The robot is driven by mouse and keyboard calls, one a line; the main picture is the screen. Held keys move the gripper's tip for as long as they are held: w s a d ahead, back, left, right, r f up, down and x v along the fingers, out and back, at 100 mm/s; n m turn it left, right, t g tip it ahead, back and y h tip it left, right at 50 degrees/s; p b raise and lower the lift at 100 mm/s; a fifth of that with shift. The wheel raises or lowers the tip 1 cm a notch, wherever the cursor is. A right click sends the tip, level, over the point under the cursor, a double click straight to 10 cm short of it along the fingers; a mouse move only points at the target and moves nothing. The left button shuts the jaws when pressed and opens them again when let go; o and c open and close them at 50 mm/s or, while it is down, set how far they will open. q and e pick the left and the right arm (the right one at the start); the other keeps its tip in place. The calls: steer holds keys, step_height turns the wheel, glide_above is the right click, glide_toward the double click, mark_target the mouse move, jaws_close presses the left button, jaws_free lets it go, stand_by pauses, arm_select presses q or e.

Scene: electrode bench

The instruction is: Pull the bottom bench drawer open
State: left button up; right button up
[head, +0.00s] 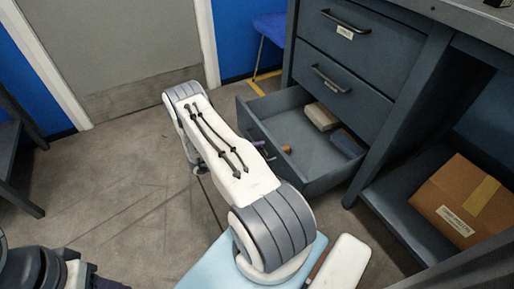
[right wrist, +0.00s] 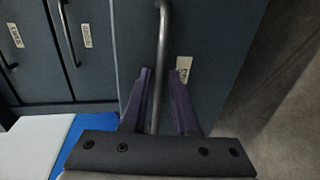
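The bottom bench drawer (head: 318,170) is pulled well out in the head view, and its inside shows. Its handle (right wrist: 163,25) is a dark bar in the right wrist view, beside a label on the drawer front. The two purple fingers of my right gripper (right wrist: 163,73) stand on either side of this bar, with small gaps, so the gripper looks open around it. In the head view my right arm hides most of this gripper and of the drawer front. My left gripper is not in view.
Two upper drawers (head: 345,88) look shut. The open drawer holds a pale box (head: 321,116), a dark blue item (head: 346,143) and a small orange-brown item (head: 287,149). A cardboard box (head: 465,200) sits on the low shelf at right. The floor (head: 110,180) at left is clear.

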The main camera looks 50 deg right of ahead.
steer(key=p+v, duration=0.2)
steer(key=v, duration=0.8)
steer(key=shift+a+p, duration=0.25)
steer(key=shift+p, duration=0.15)
steer(key=shift+w, duration=0.1)
